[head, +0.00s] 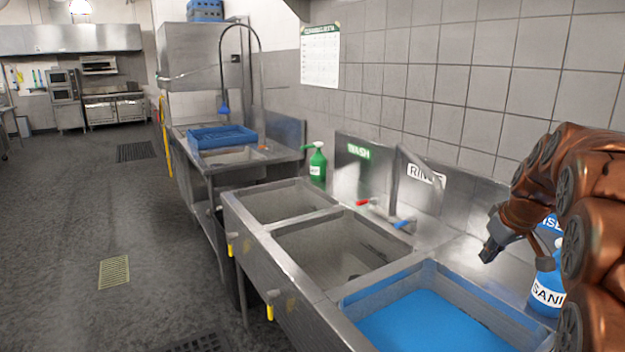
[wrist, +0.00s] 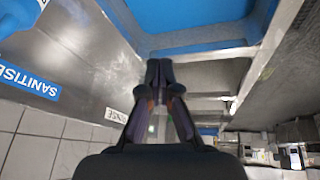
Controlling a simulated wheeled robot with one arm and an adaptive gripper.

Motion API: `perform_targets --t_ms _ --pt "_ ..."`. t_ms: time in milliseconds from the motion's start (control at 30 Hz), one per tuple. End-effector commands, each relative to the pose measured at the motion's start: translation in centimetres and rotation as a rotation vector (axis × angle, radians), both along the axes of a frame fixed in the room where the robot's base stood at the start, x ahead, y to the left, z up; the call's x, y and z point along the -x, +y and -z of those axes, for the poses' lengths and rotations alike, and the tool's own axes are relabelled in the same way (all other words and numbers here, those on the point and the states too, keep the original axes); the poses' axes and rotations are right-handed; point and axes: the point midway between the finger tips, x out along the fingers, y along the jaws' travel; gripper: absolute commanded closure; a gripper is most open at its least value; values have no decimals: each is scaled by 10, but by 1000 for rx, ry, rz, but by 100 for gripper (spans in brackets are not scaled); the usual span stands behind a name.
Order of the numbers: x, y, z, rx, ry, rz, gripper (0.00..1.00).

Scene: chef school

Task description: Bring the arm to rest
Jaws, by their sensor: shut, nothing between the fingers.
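My gripper (head: 490,247) shows at the right of the head view, at the end of my copper-coloured arm. It is above the back edge of the sink basin with blue liquid (head: 430,322), apart from it. In the wrist view my gripper (wrist: 158,68) has its fingertips together with nothing between them. The arm is bent and raised over the right end of the sink counter. It partly hides a blue bottle labelled "SANI" (head: 547,290).
Two empty basins (head: 283,203) lie left of the blue one. A faucet (head: 385,212) and a green bottle (head: 318,165) stand along the back. A blue rack (head: 222,136) sits on the far counter. The tiled wall (head: 440,80) is close behind. Open floor (head: 75,215) lies left.

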Motion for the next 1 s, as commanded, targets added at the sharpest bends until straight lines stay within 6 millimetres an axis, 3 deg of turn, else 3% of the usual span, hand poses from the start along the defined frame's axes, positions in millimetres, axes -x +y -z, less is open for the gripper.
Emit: perform_targets --t_ms 33,200,500,800,1000 --pt "10 21 3 -17 23 1 100" --pt "51 79 21 -71 114 34 100" --pt "142 163 56 -125 287 90 100" --pt "247 217 93 -117 452 146 100" --pt "314 233 116 -81 543 182 100"
